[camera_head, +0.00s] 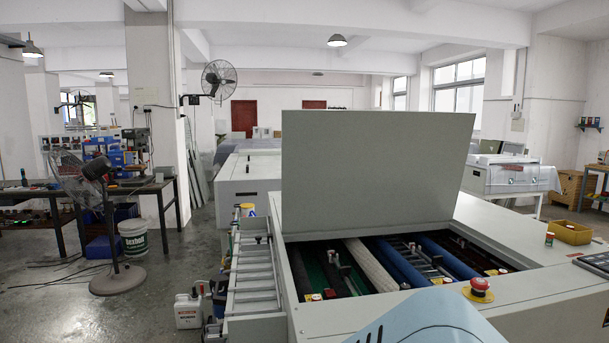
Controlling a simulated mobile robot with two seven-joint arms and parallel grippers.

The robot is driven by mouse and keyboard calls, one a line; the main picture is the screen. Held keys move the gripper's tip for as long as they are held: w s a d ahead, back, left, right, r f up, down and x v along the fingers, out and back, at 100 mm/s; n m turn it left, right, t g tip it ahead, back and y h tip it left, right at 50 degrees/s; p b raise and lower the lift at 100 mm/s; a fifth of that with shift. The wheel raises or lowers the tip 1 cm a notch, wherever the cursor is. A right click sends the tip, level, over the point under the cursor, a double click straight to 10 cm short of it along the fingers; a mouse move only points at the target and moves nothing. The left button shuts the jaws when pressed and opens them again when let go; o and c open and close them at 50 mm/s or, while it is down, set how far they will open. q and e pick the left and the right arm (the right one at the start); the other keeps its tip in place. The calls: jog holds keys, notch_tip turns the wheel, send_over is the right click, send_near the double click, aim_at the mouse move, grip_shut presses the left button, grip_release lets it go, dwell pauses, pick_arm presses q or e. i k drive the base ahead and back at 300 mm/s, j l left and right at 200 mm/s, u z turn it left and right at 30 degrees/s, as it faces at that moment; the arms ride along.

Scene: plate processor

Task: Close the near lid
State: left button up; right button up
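The near lid (375,170) is a large flat pale grey panel in the head view. It stands up, close to vertical, at the far side of the machine's opening. The plate processor (540,285) is a white-grey machine in the front right, and its top bay is uncovered. Inside the bay are several rollers, including blue rollers (400,262) and a white roller (368,264). The lid's lower edge meets the back of the opening; the hinge is too small to make out. Neither of my grippers shows in this view.
A red emergency button (479,288) stands on the machine's near rim. A yellow tray (568,231) and a small can (549,239) sit on its right top. A metal rack (250,270) runs along its left side. A floor fan (95,200) stands left, with open floor between.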

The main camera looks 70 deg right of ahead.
aim_at(341, 169)
jog(key=i+u, duration=0.2)
jog(key=u, duration=0.15)
jog(key=i+z, duration=0.45)
jog(key=i+j+z, duration=0.15)
jog(key=i+z, duration=0.25)
jog(key=i, duration=0.2)
jog(key=i+l+z, duration=0.1)
jog(key=i+z, duration=0.35)
jog(key=i, duration=0.15)
jog(key=i+j+z, duration=0.15)
jog(key=i+z, duration=0.25)
jog(key=i, duration=0.2)
jog(key=i+j+z, duration=0.1)
jog(key=i+z, duration=0.3)
jog(key=i, duration=1)
jog(key=i+z, duration=0.15)
jog(key=i, duration=1.25)
jog(key=i+z, duration=0.2)
jog(key=z, duration=3.25)
